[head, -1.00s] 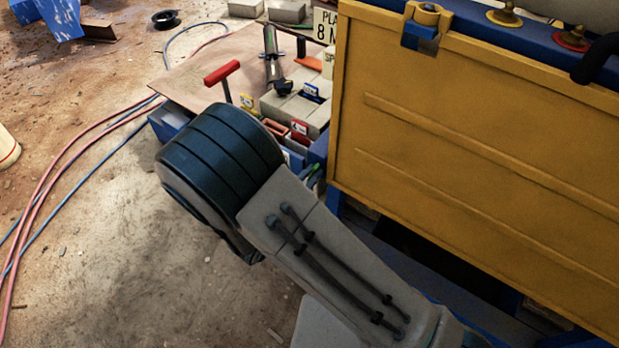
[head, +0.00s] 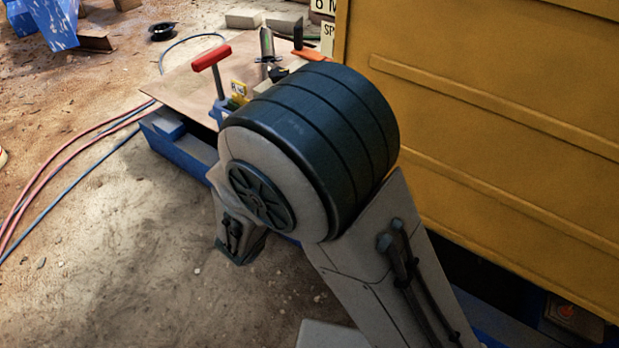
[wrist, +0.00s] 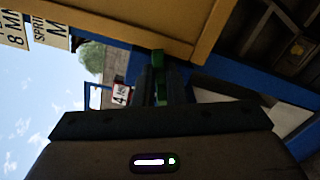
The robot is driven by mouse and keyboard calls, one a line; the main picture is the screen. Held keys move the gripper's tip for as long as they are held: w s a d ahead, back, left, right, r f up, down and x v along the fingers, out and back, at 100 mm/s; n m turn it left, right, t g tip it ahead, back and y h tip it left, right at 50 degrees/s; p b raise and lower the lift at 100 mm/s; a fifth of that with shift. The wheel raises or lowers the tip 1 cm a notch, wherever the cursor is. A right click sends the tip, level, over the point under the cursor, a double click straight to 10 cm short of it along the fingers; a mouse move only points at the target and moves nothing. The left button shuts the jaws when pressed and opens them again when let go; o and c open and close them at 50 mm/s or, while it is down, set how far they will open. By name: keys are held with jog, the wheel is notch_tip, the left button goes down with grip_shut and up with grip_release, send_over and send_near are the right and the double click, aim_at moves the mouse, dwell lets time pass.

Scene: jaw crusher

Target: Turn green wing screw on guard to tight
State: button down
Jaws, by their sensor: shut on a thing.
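In the wrist view the green wing screw (wrist: 158,56) shows at the tips of my gripper (wrist: 157,78), and more green shows between the dark fingers. My gripper is shut on it. The screw sits at the edge of the yellow guard (wrist: 115,18), close to a blue frame bar. The fingers hide much of the screw, so how tight it is cannot be told. In the head view the large yellow guard panel (head: 480,130) fills the right side. My own arm hides the gripper and the screw there.
A bench board (head: 190,82) with a red-handled tool (head: 211,57) and other tools stands behind my arm. Red and blue hoses (head: 75,150) lie on the dirt floor at left. The floor at lower left is clear. Plates with lettering (wrist: 50,35) show in the wrist view.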

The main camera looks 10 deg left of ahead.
jog(key=m+b, duration=0.2)
jog(key=b, duration=0.1)
jog(key=m+b, duration=0.2)
jog(key=b, duration=0.1)
jog(key=shift+f, duration=0.3)
jog(key=shift+r+m, duration=0.1)
jog(key=shift+m, duration=0.2)
jog(key=c, duration=1.5)
grip_release()
jog(key=p+v, duration=0.2)
jog(key=v, duration=1.2)
jog(key=shift+p, duration=0.35)
jog(key=shift+w, duration=0.1)
